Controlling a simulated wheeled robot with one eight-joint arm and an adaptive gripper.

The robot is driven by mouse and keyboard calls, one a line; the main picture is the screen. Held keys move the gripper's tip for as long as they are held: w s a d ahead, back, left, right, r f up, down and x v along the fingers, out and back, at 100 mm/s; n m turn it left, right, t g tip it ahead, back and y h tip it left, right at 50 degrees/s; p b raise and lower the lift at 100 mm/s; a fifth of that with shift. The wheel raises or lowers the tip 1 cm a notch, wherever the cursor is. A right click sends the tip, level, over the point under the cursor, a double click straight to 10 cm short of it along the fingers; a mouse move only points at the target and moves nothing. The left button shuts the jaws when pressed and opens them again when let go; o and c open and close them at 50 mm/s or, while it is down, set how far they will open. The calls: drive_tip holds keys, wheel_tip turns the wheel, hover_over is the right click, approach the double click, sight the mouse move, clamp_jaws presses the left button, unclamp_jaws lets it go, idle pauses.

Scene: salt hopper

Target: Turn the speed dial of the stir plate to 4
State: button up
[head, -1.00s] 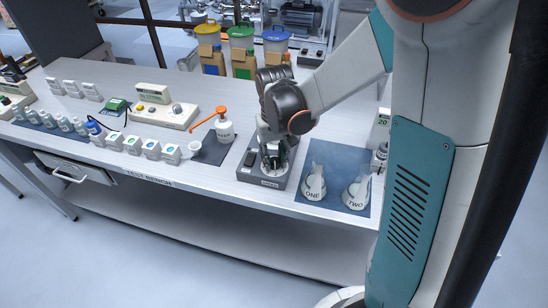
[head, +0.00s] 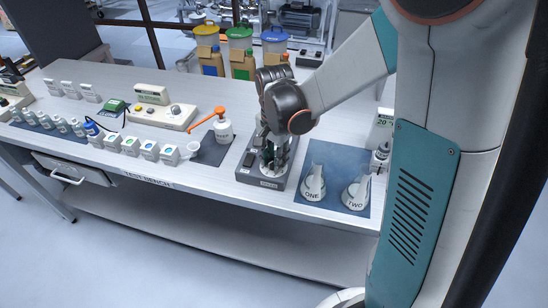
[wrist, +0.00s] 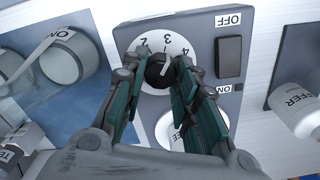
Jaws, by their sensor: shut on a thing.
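The grey stir plate (head: 263,182) stands near the front edge of the bench. Its speed dial shows in the wrist view as a black knob (wrist: 158,71) with a pale pointer line, on a white numbered disc (wrist: 178,43). The pointer lies roughly toward the 3, but I cannot read it exactly. My gripper (wrist: 165,76) is shut on the knob, with one green-padded finger on each side. In the head view my gripper (head: 273,158) reaches down over the plate and hides the dial.
A black rocker switch (wrist: 230,57) marked OFF and ON sits beside the dial. Flasks ONE (head: 313,185) and TWO (head: 356,193) stand on a blue mat to the right.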

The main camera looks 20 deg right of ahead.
drive_tip(key=m, duration=0.6)
drive_tip(key=shift+m, duration=0.3)
idle(0.4)
drive_tip(key=o, duration=1.1)
drive_tip(key=shift+c, duration=0.2)
drive_tip(key=shift+s, duration=0.1)
wheel_tip(320, 180, up, 12)
